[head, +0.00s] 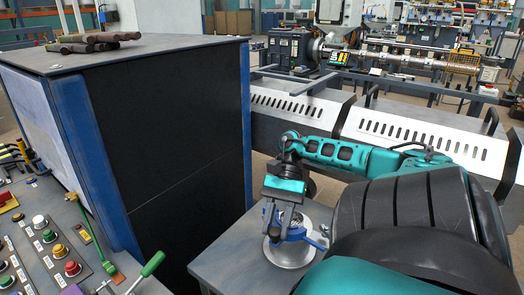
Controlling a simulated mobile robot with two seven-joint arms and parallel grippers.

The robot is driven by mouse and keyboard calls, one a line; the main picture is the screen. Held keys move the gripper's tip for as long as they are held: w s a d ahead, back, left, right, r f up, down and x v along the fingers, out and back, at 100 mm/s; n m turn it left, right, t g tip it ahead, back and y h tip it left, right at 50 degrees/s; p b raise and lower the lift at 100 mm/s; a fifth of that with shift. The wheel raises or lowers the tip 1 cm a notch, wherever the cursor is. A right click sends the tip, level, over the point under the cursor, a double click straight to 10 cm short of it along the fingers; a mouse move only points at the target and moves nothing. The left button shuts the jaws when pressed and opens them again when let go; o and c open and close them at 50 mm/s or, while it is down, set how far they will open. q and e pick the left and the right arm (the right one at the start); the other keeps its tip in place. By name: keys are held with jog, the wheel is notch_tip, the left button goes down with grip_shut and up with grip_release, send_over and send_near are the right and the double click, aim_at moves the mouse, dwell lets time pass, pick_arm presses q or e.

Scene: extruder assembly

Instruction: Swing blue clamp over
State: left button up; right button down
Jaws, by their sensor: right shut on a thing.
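The blue clamp (297,235) sits around or on top of a round silvery metal part (289,256) on a small grey table. A blue piece of it sticks out to the right. My right gripper (281,218), with a teal body and dark fingers, points down over the left part of the clamp. It is shut on the clamp, though the fingers hide the exact point of contact. My left gripper is not in view.
A tall black and blue cabinet (180,135) stands left of the table, with dark rods (95,40) on top. A control panel (50,255) with coloured buttons and a green-handled lever (150,265) is at lower left. Bare grey tabletop (222,262) lies left of the metal part.

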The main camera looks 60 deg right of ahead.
jog(key=shift+s+d+n+g, duration=0.35)
jog(key=shift+d+n+g, duration=0.05)
jog(key=shift+n, duration=0.2)
jog(key=shift+s, duration=0.1)
jog(key=c, duration=0.8)
grip_release()
jog(key=shift+d, duration=0.1)
